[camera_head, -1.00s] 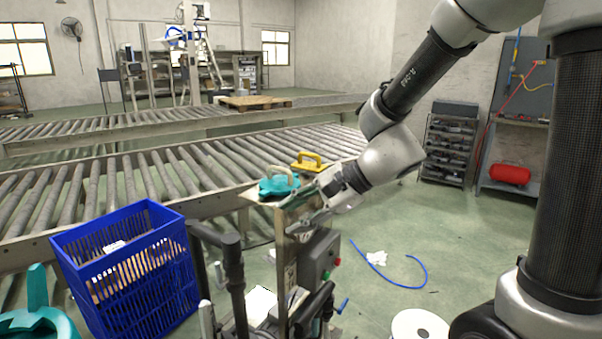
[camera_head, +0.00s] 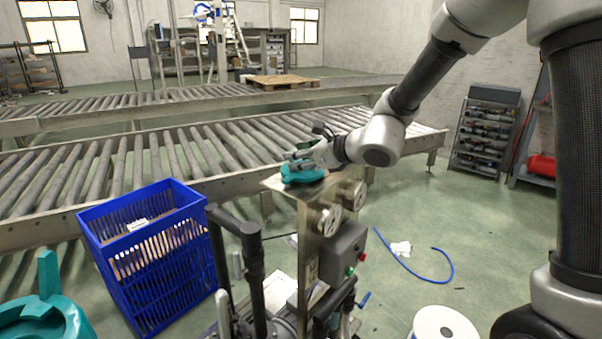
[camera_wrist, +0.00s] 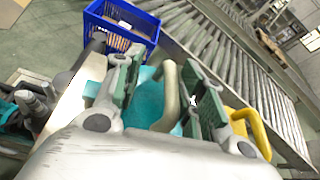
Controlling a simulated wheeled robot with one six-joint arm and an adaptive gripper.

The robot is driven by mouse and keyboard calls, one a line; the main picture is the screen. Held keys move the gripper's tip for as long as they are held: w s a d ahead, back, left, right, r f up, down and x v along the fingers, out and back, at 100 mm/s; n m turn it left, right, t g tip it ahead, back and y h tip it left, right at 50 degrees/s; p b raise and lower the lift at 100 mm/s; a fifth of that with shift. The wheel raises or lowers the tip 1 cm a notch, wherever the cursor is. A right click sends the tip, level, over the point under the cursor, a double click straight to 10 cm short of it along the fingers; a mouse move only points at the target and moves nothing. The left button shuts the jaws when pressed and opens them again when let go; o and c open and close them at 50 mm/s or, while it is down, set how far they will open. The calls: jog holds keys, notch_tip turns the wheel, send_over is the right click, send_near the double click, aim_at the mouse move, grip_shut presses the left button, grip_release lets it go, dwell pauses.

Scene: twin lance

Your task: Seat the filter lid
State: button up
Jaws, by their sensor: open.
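A teal lid (camera_head: 306,178) with a beige handle lies on the small shelf on top of the machine stand. In the wrist view, the teal lid (camera_wrist: 146,101) lies beneath the jaws. Its beige handle (camera_wrist: 171,92) rises between the fingers, closer to the right one, with a gap on the left. My gripper (camera_wrist: 163,88) is open around the handle. In the head view my gripper (camera_head: 304,160) is just above the lid and covers its handle. A teal round body (camera_head: 45,318) with an upright post is cut off at the lower left.
A yellow handle (camera_wrist: 250,128) stands right of my gripper in the wrist view. A blue crate (camera_head: 155,255) stands left of the machine stand (camera_head: 310,250). A roller conveyor (camera_head: 110,185) runs behind. A blue hose (camera_head: 415,270) and white spool (camera_head: 442,325) are at the right.

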jog(key=shift+a, duration=0.2)
jog(key=shift+w+d, duration=0.1)
jog(key=shift+d, duration=0.05)
grip_shut()
